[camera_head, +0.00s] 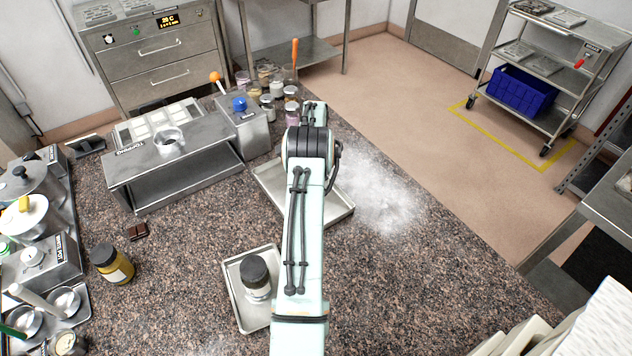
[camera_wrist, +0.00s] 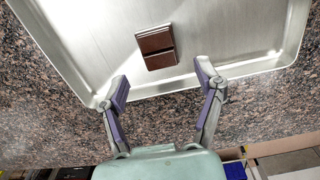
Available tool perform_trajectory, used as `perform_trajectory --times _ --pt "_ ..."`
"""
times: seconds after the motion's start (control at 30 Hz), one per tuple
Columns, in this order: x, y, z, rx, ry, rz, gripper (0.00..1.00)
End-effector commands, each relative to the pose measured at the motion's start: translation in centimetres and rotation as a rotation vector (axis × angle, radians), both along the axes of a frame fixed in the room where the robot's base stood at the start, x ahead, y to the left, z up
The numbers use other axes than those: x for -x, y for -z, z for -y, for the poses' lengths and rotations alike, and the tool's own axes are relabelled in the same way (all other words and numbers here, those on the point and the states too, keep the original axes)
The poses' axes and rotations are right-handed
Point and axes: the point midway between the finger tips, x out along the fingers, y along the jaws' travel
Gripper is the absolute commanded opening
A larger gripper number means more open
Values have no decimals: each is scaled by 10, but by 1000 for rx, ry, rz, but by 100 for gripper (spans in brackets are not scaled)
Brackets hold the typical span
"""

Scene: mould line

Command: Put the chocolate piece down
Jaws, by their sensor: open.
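A dark brown chocolate piece (camera_wrist: 156,46) lies in a shallow metal tray (camera_wrist: 95,45), close to the tray wall that is nearest my gripper in the wrist view. My gripper (camera_wrist: 162,82) is open, its two fingers spread apart and empty. The chocolate piece is beyond the fingertips in the picture, between their lines, with no finger touching it. In the head view my arm covers the gripper and this piece; part of what looks like the same tray (camera_head: 343,212) shows beside the arm. Another dark chocolate piece (camera_head: 138,231) lies on the granite counter at the left.
A metal topping station (camera_head: 172,165) and several small jars stand behind.

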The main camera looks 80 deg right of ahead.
Motion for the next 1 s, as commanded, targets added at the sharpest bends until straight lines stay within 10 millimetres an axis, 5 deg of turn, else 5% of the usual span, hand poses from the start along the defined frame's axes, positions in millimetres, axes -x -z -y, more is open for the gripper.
perform_trajectory --times 0.33,0.77,0.87,0.97,1.0 --pt "0 -74 0 2 1 -1 68" --pt "-5 -90 -2 0 -15 0 68" --pt "-35 -108 -18 2 -120 2 68" --pt "-95 -143 -63 2 -356 5 68" --pt "-122 -161 -92 3 -484 7 68"
